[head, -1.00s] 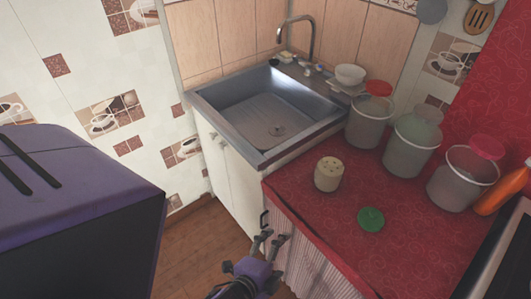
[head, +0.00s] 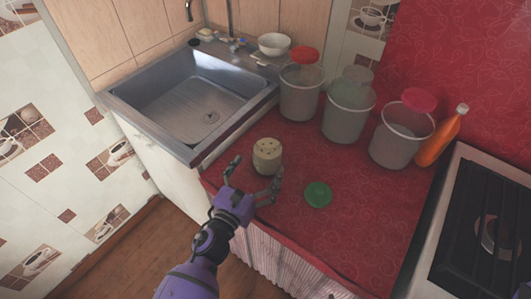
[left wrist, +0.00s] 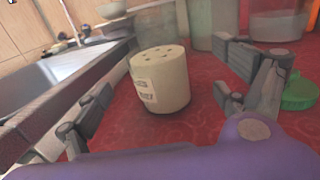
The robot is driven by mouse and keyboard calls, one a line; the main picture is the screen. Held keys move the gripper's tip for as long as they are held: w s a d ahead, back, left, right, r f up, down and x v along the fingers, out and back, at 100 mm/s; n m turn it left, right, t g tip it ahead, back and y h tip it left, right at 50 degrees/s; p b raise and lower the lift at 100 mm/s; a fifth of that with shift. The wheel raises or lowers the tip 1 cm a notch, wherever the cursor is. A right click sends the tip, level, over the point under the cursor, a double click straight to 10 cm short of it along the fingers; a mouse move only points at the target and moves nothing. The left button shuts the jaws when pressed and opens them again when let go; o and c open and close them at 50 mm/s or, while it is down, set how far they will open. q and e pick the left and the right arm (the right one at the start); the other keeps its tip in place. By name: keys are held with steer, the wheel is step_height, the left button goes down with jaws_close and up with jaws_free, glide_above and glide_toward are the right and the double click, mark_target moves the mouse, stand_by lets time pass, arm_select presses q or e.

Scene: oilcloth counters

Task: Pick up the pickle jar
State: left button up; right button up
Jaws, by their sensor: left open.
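A small cream jar (head: 267,153) with holes in its top stands upright on the red counter, near the sink. My left gripper (head: 257,170) is open at the counter's front edge, fingers spread toward the jar's near side. In the left wrist view the jar stands between the spread fingers and beyond them, with no clear contact. My right gripper is not in view.
A green lid (head: 318,194) lies on the counter (head: 285,222) right of the gripper. Several grey canisters (head: 348,112) stand behind, with an orange bottle (head: 438,140) beside them. A metal sink (head: 195,105) is at left, a stove (head: 485,235) at right.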

mark_target(268, 150)
arm_select(q)
steer(key=x, duration=0.5)
steer(key=p+x, duration=0.1)
steer(key=x, duration=0.1)
steer(key=shift+w+f, duration=0.25)
steer(key=shift+f, duration=0.05)
steer(key=shift+c, duration=0.3)
steer(key=c, duration=2)
steer(key=shift+r, duration=0.15)
